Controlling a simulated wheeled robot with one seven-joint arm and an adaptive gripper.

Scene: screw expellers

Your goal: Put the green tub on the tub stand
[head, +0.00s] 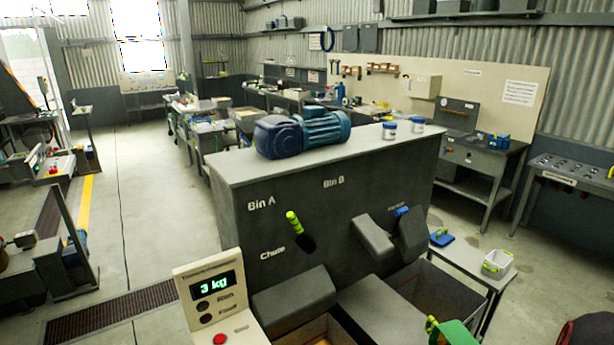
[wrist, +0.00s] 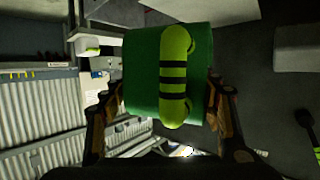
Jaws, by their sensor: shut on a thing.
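The green tub (wrist: 142,75) fills the middle of the wrist view, with its yellow-green, black-banded handle (wrist: 174,75) facing the camera. My gripper (wrist: 165,92) has a finger on each side of the tub and is shut on it. A white tub (head: 497,263) with yellow-green trim stands on that table.
A blue item (head: 441,238) lies at the table's far left end. The large grey machine (head: 300,215) with a green-handled lever (head: 297,229) and chutes stands left of the table. A dark open bin (head: 440,293) is between them. A display panel (head: 213,290) reads 3 kg.

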